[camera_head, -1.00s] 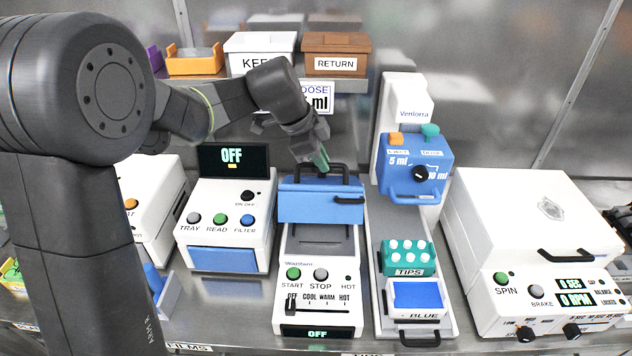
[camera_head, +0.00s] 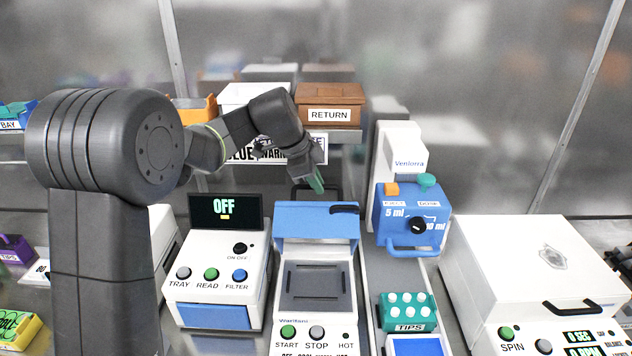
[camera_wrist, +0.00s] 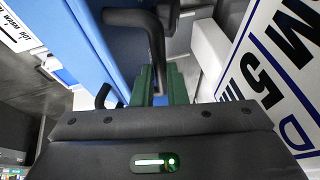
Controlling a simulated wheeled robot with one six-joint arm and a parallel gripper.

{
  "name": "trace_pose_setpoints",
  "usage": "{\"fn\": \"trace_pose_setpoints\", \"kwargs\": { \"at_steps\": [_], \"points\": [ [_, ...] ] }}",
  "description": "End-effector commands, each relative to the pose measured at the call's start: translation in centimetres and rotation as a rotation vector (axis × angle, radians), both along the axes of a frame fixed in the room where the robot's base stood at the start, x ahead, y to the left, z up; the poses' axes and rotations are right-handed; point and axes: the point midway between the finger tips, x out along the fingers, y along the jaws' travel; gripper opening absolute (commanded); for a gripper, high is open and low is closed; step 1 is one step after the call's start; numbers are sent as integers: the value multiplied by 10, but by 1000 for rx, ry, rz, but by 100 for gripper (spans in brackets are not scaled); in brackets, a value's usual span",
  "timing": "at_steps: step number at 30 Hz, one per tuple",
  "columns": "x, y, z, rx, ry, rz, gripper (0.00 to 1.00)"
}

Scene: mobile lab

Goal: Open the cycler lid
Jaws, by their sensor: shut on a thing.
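The cycler stands in the middle of the head view, with a white body (camera_head: 318,318) and a blue lid (camera_head: 312,222). The lid is raised and stands up at the back, and the dark square block (camera_head: 318,287) under it is uncovered. A black bar handle (camera_wrist: 154,42) on the lid runs between my green fingertips in the wrist view. My gripper (camera_head: 317,184) is at the top of the lid, shut on this handle; in the wrist view, my gripper (camera_wrist: 160,88) hides part of the bar. A smaller black catch (camera_head: 344,210) shows on the lid's right.
A white reader (camera_head: 215,270) marked OFF stands close on the left. A blue dosing unit (camera_head: 410,218) on a white column is close on the right, with teal tips (camera_head: 407,311) below. A spinner (camera_head: 530,265) is far right. A shelf behind holds a brown RETURN bin (camera_head: 330,104).

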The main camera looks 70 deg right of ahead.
Motion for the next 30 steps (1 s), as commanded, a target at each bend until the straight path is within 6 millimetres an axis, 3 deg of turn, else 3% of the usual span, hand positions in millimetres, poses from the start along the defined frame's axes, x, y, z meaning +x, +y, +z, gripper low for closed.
{"fn": "trace_pose_setpoints", "kwargs": {
  "at_steps": [6, 7, 10, 22, 30],
  "points": [
    [1, 2, -7, 12, -2, 0, 0],
    [1, 2, -7, 12, -2, 0, 14],
    [1, 2, -6, 10, -1, -1, 34],
    [3, 3, 5, 3, -1, 0, 34],
    [19, 20, 53, -1, -3, 1, 34]
  ]
}}
